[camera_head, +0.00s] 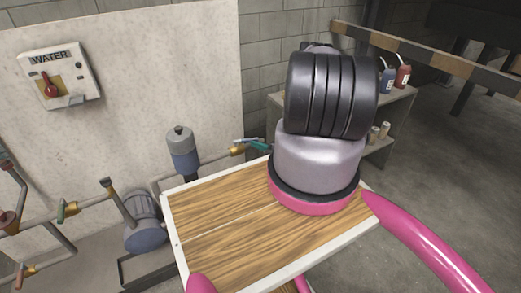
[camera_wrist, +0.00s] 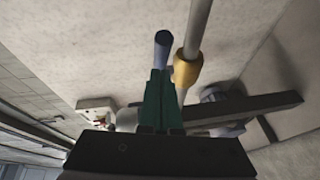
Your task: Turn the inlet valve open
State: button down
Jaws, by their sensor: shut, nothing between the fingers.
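A brass fitting (camera_head: 238,151) sits on a pipe behind the wooden board, with a small blue handle (camera_head: 240,141) beside it. No label shows whether this is the inlet valve. My gripper (camera_head: 258,145) has teal fingers and is at this fitting, partly hidden by my arm. In the wrist view the gripper fingers (camera_wrist: 160,85) are shut and empty. Their tips are close to the blue handle (camera_wrist: 162,45), which stands upright in the picture; I cannot tell whether they touch. The brass fitting (camera_wrist: 187,70) is just right of them on a grey pipe.
A WATER box (camera_head: 57,75) with a red knob hangs on the wall at left. A blue-grey canister (camera_head: 183,152) and a pump (camera_head: 145,225) stand left of the fitting. More pipework with a green-handled valve (camera_head: 62,212) is at left. A shelf (camera_head: 398,110) with bottles stands right.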

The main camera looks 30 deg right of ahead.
aim_at(258, 139)
jog(key=shift+w+d+f, duration=0.1)
jog(key=shift+w+d, duration=0.05)
jog(key=shift+w, duration=0.3)
jog(key=w+n+g+y, duration=0.1)
jog(key=w+d+n+g+y, duration=0.1)
jog(key=y, duration=0.1)
jog(key=shift+w+d+n, duration=0.1)
jog(key=shift+d+n, duration=0.2)
jog(key=shift+n, duration=0.1)
jog(key=shift+w+d+y, duration=0.25)
jog(key=shift+w+y, duration=0.15)
jog(key=shift+w, duration=0.05)
